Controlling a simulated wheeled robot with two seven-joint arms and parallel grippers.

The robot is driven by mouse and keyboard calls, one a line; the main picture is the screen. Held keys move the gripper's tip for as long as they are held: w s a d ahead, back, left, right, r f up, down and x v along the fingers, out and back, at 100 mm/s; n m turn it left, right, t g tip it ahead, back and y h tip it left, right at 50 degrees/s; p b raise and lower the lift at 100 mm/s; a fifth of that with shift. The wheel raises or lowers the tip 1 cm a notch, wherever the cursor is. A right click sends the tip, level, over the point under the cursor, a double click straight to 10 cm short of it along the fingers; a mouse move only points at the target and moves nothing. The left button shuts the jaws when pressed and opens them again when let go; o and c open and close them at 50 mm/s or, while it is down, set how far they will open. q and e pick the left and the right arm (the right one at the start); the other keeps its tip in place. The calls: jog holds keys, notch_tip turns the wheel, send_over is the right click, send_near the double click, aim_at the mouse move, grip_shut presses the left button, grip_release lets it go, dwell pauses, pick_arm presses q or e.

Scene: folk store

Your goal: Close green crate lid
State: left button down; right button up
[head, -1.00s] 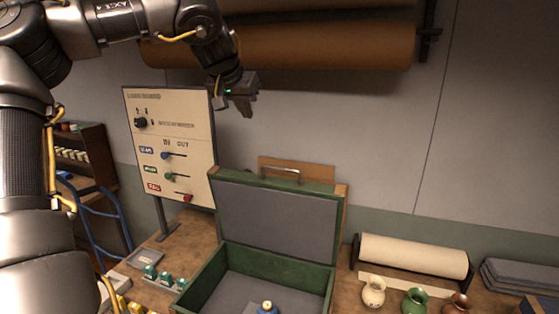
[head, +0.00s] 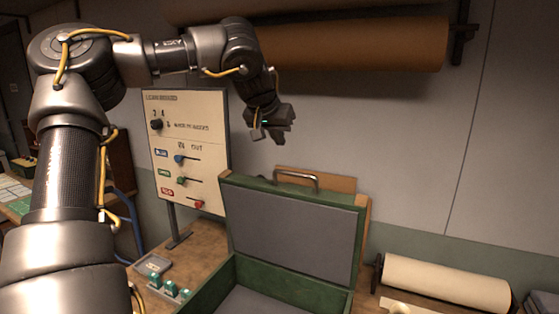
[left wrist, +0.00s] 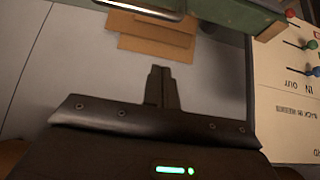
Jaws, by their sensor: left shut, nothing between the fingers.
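The green crate (head: 215,287) stands on the workbench with its lid (head: 290,228) raised upright at the back. The lid has a grey inner panel, a green frame and a metal handle (head: 298,178) on its top edge. In the left wrist view the handle (left wrist: 140,7) and the green lid edge (left wrist: 225,14) show at the top. My left gripper (head: 280,138) is shut and empty, above and a little left of the handle, not touching the lid. It also shows in the left wrist view (left wrist: 160,72). My right gripper is not in view.
A control board (head: 188,150) with sliders stands left of the lid. Green-topped stamps (head: 168,287) sit left of the crate. A paper roll (head: 447,283) lies on the right. Brown rolls (head: 340,45) hang on the wall above. Brown boards (head: 343,184) stand behind the lid.

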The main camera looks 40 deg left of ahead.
aim_at(281, 186)
pick_arm(q)
jog(key=f+p, duration=0.1)
jog(key=f, duration=0.1)
jog(key=w+f+p, duration=0.1)
jog(key=f+p, duration=0.1)
jog(key=w+f+p, duration=0.1)
jog(key=f+p, duration=0.1)
jog(key=shift+a+f, duration=0.35)
jog(key=shift+a, duration=0.05)
jog(key=shift+s+d+f+p, duration=0.1)
jog(key=shift+s+d+p, duration=0.15)
jog(key=shift+s, duration=0.25)
jog(key=shift+w+f, duration=0.25)
jog(key=shift+s, duration=0.1)
